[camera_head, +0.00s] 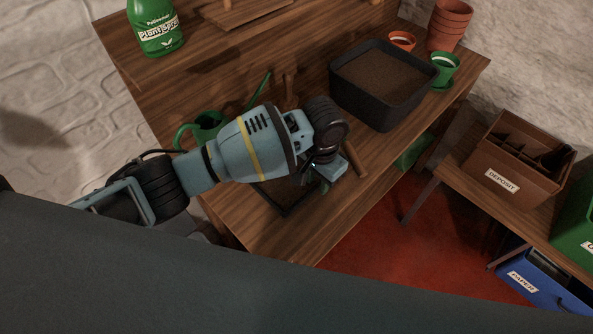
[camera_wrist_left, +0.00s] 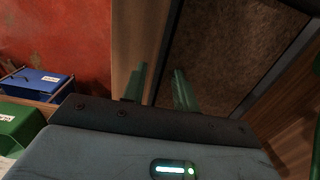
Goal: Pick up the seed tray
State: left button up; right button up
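The seed tray (camera_head: 286,213) appears to be the dark, low tray on the wooden workbench, largely hidden under my left arm in the head view. In the left wrist view its black rim (camera_wrist_left: 168,50) surrounds a brown fill. My left gripper (camera_head: 322,187) is over the tray's right side. In the wrist view its two green fingers (camera_wrist_left: 161,85) stand apart, one on each side of the near rim, with a gap between them. I cannot tell how deep they reach or whether they touch the rim. My right gripper is in neither view.
A black soil-filled tub (camera_head: 372,104), terracotta pots (camera_head: 450,24) and a green pot (camera_head: 444,69) stand at the bench's right. A brown deposit box (camera_head: 516,160) sits on a side table.

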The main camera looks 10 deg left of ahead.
pick_arm(q)
jog(key=shift+f, duration=0.25)
grip_shut()
jog(key=shift+r, duration=0.1)
jog(key=shift+r, duration=0.45)
jog(key=r, duration=0.2)
jog(key=shift+s+d+r, duration=0.35)
jog(key=shift+r, duration=0.05)
jog(key=s+d+r+p, duration=0.1)
jog(key=s+d, duration=0.7)
jog(key=s, duration=0.4)
jog(key=shift+s+d+r, duration=0.15)
jog(key=shift+s+d, duration=0.05)
jog(key=shift+s, duration=0.05)
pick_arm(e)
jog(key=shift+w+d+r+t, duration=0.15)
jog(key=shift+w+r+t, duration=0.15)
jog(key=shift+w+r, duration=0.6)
